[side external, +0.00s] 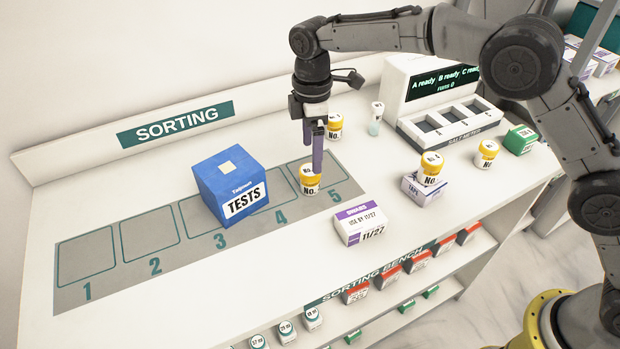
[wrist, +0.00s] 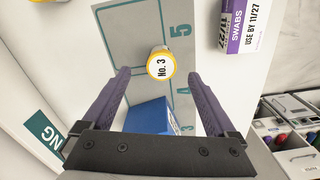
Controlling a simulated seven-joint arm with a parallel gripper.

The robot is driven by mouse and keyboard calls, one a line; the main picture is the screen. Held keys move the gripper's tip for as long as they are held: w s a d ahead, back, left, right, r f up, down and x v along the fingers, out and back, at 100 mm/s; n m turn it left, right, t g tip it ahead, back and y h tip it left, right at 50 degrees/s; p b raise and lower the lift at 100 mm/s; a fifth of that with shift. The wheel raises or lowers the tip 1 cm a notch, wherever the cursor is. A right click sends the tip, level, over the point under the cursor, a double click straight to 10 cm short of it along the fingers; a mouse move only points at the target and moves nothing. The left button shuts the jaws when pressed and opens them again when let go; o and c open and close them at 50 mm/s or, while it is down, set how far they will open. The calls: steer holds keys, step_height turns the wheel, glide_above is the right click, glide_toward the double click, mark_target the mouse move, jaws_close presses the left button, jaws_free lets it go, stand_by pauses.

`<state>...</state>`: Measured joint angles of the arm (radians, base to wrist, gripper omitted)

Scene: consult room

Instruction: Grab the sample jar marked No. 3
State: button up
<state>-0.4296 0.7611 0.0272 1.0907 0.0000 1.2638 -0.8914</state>
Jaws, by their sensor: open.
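A jar with a yellow lid and a white label, marked No. 3 on top, stands upright on the grey sorting strip near the line between spaces 4 and 5. It shows in the wrist view (wrist: 160,65) ahead of and between my fingertips, and in the side view (side external: 310,183). My gripper (side external: 313,159) is open and empty, pointing down above the jar. Its purple fingers also show in the wrist view (wrist: 159,75). Other similar yellow-lidded jars stand behind (side external: 335,127), on a tape box (side external: 431,165) and at the right (side external: 486,154); their numbers are unreadable.
A blue TESTS box (side external: 229,186) stands close left of the jar. A SWABS box (side external: 361,222) lies in front to the right. A small vial (side external: 376,118) and a slotted meter (side external: 449,123) stand at the back. Spaces 1 and 2 are clear.

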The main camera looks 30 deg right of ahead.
mark_target(310, 170)
steer(key=shift+s+a+f, duration=0.1)
steer(key=shift+a+f, duration=0.05)
steer(key=shift+f, duration=2)
steer(key=shift+a+f, duration=0.1)
steer(key=shift+f, duration=2.05)
steer(key=c, duration=1.4)
steer(key=shift+c, duration=0.3)
steer(key=shift+r, duration=0.15)
